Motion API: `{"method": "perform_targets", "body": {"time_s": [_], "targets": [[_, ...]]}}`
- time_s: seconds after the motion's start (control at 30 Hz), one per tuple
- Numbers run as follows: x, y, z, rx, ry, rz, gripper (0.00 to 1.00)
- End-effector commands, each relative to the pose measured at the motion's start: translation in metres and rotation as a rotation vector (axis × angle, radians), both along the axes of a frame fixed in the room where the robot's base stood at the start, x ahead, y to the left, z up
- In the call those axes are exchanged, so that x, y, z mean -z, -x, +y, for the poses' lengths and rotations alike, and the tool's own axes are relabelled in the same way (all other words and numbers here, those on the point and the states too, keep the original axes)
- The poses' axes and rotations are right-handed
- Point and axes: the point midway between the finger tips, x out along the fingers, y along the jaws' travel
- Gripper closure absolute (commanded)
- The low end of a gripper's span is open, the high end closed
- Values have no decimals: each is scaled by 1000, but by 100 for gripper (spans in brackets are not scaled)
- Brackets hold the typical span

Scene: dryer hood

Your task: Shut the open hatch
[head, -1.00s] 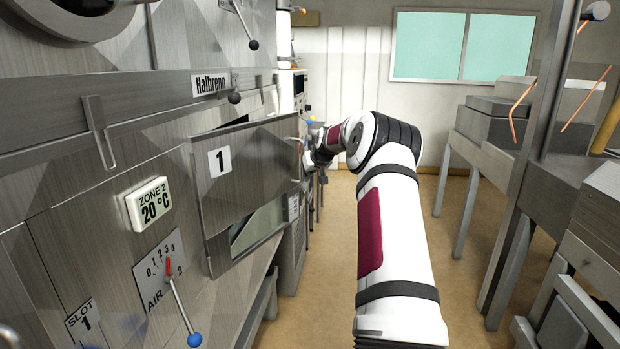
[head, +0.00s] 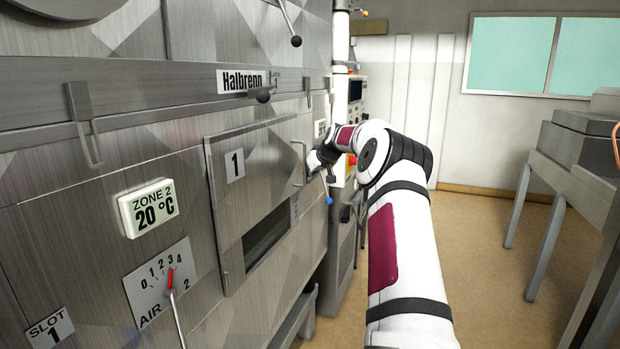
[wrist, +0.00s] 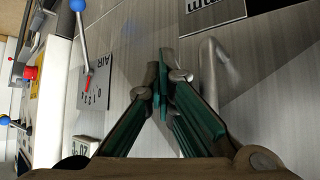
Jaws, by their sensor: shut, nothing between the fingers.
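A lever with a black knob (head: 263,96) sticks out above the hatch. The air lever plate (head: 163,283) is at the lower left. A panel with a red button (head: 352,160) is beyond my gripper. Open floor (head: 490,240) lies to the right, before a grey bench (head: 575,165).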

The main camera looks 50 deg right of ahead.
Motion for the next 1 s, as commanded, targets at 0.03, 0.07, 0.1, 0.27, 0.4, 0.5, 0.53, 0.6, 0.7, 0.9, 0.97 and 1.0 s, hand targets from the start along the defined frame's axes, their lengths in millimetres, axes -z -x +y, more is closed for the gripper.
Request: {"method": "perform_targets", "body": {"time_s": [0.03,0.07,0.1,0.27,0.4,0.5,0.53,0.6,0.7,0.9,0.97,1.0], "targets": [[-2,-15,18,-24,-13,-15,100],[-2,-16,18,-25,-13,-15,100],[-2,-16,18,-26,-14,-16,100],[-2,-16,18,-24,-15,-16,100],[-2,-16,18,-24,-16,-16,100],[-4,-14,18,-24,-16,-16,100],[-5,-12,19,-24,-15,-16,100],[-11,-6,19,-24,-14,-15,100],[-22,6,22,-23,-12,-13,100],[-50,40,26,-16,-8,-11,100],[-57,50,26,-14,-6,-9,100],[-61,56,27,-12,-7,-9,100]]}}
